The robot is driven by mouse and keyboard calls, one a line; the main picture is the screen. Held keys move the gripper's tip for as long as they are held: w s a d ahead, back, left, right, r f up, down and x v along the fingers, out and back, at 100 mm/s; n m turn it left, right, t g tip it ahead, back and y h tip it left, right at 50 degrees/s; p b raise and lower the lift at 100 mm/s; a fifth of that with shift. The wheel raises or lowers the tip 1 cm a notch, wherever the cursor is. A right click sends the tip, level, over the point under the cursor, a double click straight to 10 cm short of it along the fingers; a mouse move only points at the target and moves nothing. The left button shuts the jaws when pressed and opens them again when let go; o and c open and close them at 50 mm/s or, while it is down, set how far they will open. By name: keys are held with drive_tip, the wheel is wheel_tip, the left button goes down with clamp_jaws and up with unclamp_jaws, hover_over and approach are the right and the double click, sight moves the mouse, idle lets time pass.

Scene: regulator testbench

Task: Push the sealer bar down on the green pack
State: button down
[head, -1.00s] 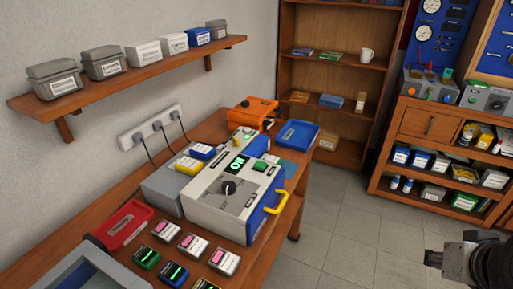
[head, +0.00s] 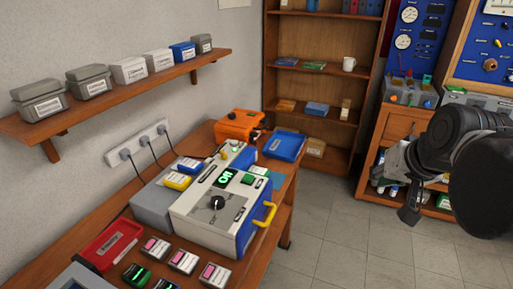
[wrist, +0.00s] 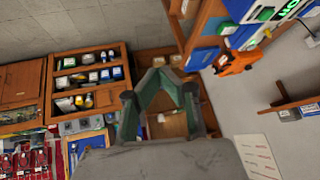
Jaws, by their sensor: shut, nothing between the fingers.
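A white and blue machine (head: 215,206) with a dark knob, a lit green display and a yellow handle (head: 265,214) at its right end stands on the wooden bench. A small green-topped block (head: 258,171) is at its far edge. A green-edged pack (head: 135,275) lies on the bench in front, cut by the frame. I cannot tell for sure which part is the sealer bar. My gripper (head: 409,214) is at the right, in the air away from the bench, shut and empty. Its fingers (wrist: 168,75) also show in the wrist view.
An orange box (head: 238,125) and a blue tray (head: 284,146) stand behind the machine. A red tray (head: 110,245) and several packs lie in front. A wall shelf (head: 130,90) with boxes hangs at left. The floor (head: 330,215) right of the bench is clear.

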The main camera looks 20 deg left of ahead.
drive_tip(key=w+a+r+y+p, duration=0.2)
drive_tip(key=w+a, duration=0.7)
drive_tip(key=w, duration=0.2)
drive_tip(key=n+g+y+p, duration=0.2)
drive_tip(key=y+p, duration=0.2)
hover_over(244, 157)
wheel_tip(244, 157, down, 12)
drive_tip(key=shift+r, duration=0.1)
wheel_tip(244, 157, down, 8)
drive_tip(key=b, duration=0.3)
drive_tip(key=shift+r+b, duration=0.1)
drive_tip(key=shift+b, duration=0.25)
drive_tip(key=shift+f+b, duration=0.3)
drive_tip(key=shift+f, duration=0.2)
drive_tip(key=shift+f, duration=0.1)
